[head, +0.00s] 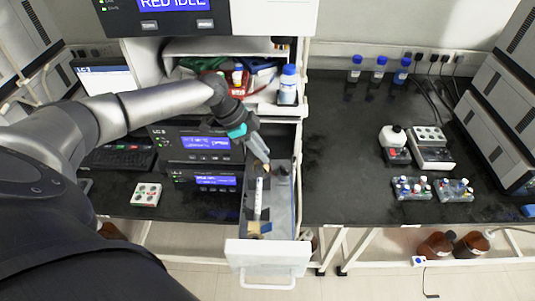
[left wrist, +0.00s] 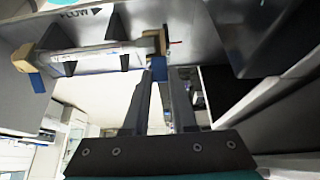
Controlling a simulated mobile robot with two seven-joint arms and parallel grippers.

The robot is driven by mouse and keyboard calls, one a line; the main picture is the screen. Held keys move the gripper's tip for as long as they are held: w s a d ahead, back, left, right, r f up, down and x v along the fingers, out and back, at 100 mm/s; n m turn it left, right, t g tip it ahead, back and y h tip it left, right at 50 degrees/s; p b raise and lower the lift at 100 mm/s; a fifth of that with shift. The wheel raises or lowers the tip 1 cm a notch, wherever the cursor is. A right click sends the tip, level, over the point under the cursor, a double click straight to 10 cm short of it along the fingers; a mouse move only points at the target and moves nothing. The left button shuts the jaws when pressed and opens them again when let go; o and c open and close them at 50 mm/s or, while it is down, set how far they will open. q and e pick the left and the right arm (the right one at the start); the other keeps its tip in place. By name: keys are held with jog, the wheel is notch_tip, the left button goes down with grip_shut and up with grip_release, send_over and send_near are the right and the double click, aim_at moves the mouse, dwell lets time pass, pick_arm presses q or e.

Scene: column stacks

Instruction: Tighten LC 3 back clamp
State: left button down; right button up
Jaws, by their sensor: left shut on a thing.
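A white column (left wrist: 95,58) lies between two tan end clamps inside the open drawer; it also shows in the head view (head: 258,198). The back clamp (left wrist: 154,42) has a blue tab (left wrist: 159,70) below it. My left gripper (left wrist: 160,80) has its fingertips closed around this tab, and it also shows at the column's far end in the head view (head: 264,160). The other clamp (left wrist: 25,57), with its own blue tab (left wrist: 37,82), holds the front end and is free of the gripper. Black brackets stand beside the column. My right gripper is not in view.
The drawer (head: 267,250) is pulled out, with walls on both sides of the column. LC modules (head: 197,143) stand left of it. A blue-capped bottle (head: 288,85) stands on the shelf above. The black bench (head: 345,150) to the right has clear room.

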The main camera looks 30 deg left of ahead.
pick_arm(q)
jog(key=shift+s+a+f+t+h+b, duration=0.5)
jog(key=shift+a+t+h+b, duration=0.85)
jog(key=shift+b, duration=2.4)
jog(key=shift+s+a+f+t+h+b, duration=0.2)
jog(key=shift+s+f+t+h+b, duration=0.45)
jog(key=shift+h+b, duration=2.3)
jog(key=shift+s+a+f+t+h+b, duration=0.25)
jog(key=shift+a+t+h+b, duration=0.85)
jog(key=shift+b, duration=3.45)
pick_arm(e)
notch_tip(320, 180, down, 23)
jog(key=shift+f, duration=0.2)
pick_arm(q)
jog(key=shift+d+r, duration=0.1)
jog(key=shift+d, duration=0.2)
jog(key=c, duration=0.7)
grip_release()
jog(key=shift+s+b+v, duration=0.2)
jog(key=shift+b+v, duration=1.3)
jog(key=shift+v, duration=6.15)
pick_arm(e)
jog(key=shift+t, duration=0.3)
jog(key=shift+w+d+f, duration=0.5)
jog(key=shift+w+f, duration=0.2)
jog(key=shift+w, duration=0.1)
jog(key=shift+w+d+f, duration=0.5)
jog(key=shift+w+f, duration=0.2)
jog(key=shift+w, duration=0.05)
